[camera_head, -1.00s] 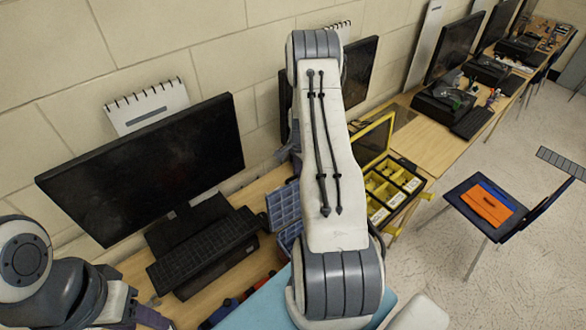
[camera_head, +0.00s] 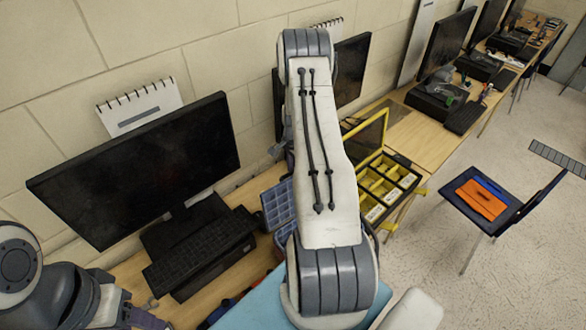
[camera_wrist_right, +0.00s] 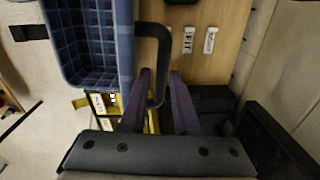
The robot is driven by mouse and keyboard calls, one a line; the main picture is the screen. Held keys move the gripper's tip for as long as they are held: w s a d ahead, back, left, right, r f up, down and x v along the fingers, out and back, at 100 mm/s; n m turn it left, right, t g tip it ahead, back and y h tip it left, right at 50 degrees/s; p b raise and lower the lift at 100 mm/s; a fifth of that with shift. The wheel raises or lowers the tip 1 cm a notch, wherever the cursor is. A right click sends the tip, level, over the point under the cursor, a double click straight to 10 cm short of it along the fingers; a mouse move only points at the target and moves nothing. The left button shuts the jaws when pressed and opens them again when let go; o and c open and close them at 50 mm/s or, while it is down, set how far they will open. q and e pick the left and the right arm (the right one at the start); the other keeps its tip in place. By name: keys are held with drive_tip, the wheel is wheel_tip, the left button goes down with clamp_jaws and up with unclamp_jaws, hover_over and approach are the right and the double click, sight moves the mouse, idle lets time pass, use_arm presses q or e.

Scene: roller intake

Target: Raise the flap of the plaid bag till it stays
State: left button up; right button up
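A blue checked, box-like thing (camera_head: 277,203), apparently the plaid bag, stands on the desk behind my right arm, which hides much of it. In the right wrist view it is a blue gridded shape (camera_wrist_right: 88,45) at upper left, with a black handle-like loop (camera_wrist_right: 152,62) beside it. I cannot tell which part is the flap. My right gripper (camera_wrist_right: 160,74) has its two purple fingers apart, with the loop's lower end between or just beyond them; contact is unclear. My left gripper (camera_head: 148,319) shows only in part at the bottom left, away from the bag.
A large monitor (camera_head: 140,165) and keyboard (camera_head: 200,258) stand left of the bag. A yellow organiser with its lid up (camera_head: 385,188) is to its right. A chair with an orange folder (camera_head: 482,198) stands on the floor at right.

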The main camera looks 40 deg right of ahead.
drive_tip(key=shift+a, duration=0.1)
drive_tip(key=shift+r, duration=0.5)
wheel_tip(320, 180, up, 12)
drive_tip(key=shift+s+p, duration=0.25)
drive_tip(key=shift+p, duration=0.2)
drive_tip(key=shift+a, duration=0.15)
drive_tip(key=a+n+b, duration=1)
drive_tip(key=a+n, duration=0.2)
drive_tip(key=a, duration=1.7)
drive_tip(key=s+a+f+n+b, duration=0.2)
drive_tip(key=s+a+n+b, duration=0.2)
drive_tip(key=s+a+n, duration=0.3)
drive_tip(key=s+a+f+n+y+b, duration=0.1)
drive_tip(key=s+a+n+b, duration=0.4)
drive_tip(key=s, duration=1)
drive_tip(key=a+f+n, duration=0.1)
drive_tip(key=a+n, duration=0.1)
drive_tip(key=n, duration=0.1)
drive_tip(key=shift+s+a+f, duration=0.15)
drive_tip(key=shift+s+f, duration=0.05)
drive_tip(key=shift+f, duration=0.1)
